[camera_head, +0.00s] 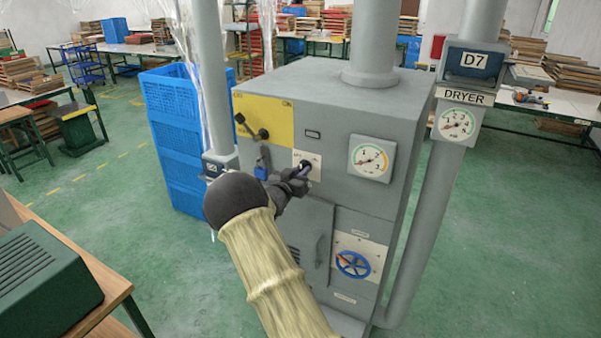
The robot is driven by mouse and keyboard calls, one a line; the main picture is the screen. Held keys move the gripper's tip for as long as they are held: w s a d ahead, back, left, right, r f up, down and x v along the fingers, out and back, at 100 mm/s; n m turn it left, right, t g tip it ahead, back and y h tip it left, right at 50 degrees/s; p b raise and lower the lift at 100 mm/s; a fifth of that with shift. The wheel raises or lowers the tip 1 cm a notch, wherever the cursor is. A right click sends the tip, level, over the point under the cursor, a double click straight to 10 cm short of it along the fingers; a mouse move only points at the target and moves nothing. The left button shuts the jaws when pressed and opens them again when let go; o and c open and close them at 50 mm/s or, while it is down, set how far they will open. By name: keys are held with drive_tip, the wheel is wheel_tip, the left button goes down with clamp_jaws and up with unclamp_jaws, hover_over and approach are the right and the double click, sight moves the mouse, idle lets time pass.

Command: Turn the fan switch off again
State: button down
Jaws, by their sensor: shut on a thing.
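The grey dryer cabinet (326,125) stands in the middle of the view. On its front is a small white switch plate (313,160) with a knob-like switch (304,167). My gripper (299,174) is at this plate and shut on the fan switch. The gripper and my wrist hide part of the plate, and the switch's exact position cannot be told. A black lever (252,129) on a yellow panel (278,120) sits up and to the left of the gripper. A blue padlock (261,172) hangs just left of it.
A round gauge (370,161) is right of the switch. A blue handwheel (352,264) is below right. Blue crates (172,130) stack left of the cabinet. Pipes rise on both sides, with a second gauge (457,124) on the right. A wooden table (100,270) is at lower left.

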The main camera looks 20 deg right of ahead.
drive_tip(key=shift+n+p, duration=1.15)
drive_tip(key=shift+n, duration=2.85)
drive_tip(key=c, duration=1.4)
unclamp_jaws()
drive_tip(key=shift+s+a, duration=0.1)
